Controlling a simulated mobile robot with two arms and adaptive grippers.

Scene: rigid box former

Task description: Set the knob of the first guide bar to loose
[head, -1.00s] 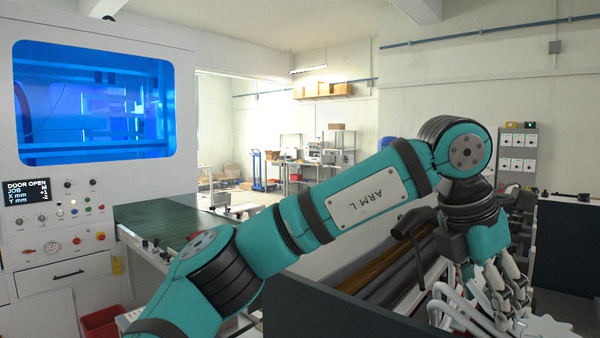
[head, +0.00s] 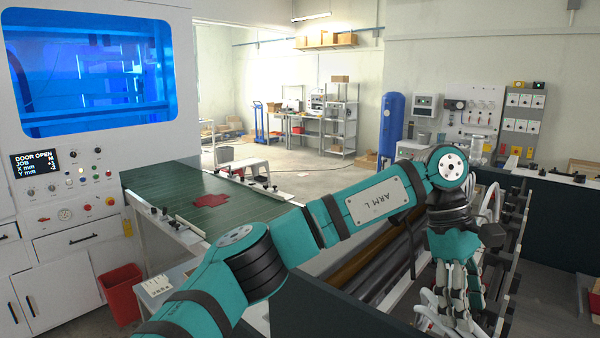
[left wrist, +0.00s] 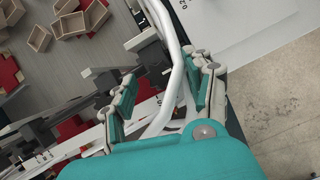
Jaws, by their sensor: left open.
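My left gripper (head: 456,322) hangs fingers-down at the lower right of the head view, over the dark-walled machine with rollers. In the left wrist view its two teal fingers (left wrist: 163,95) stand apart, with white hoses passing across between them. I see no part gripped. Rails with black knobs and clamps (left wrist: 150,55) lie beyond the fingers. In the head view, a left guide bar (head: 168,222) and a right guide bar (head: 250,184) with dark knobs flank the green bed (head: 160,180). I cannot tell which bar is the first, nor any knob's setting. My right gripper is out of view.
A red cross-shaped blank (head: 211,200) lies on the green bed. A red bin (head: 121,292) stands below the control panel. A dark wall (head: 335,310) runs in front of the rollers. Small open boxes (left wrist: 72,22) show at the wrist view's top left.

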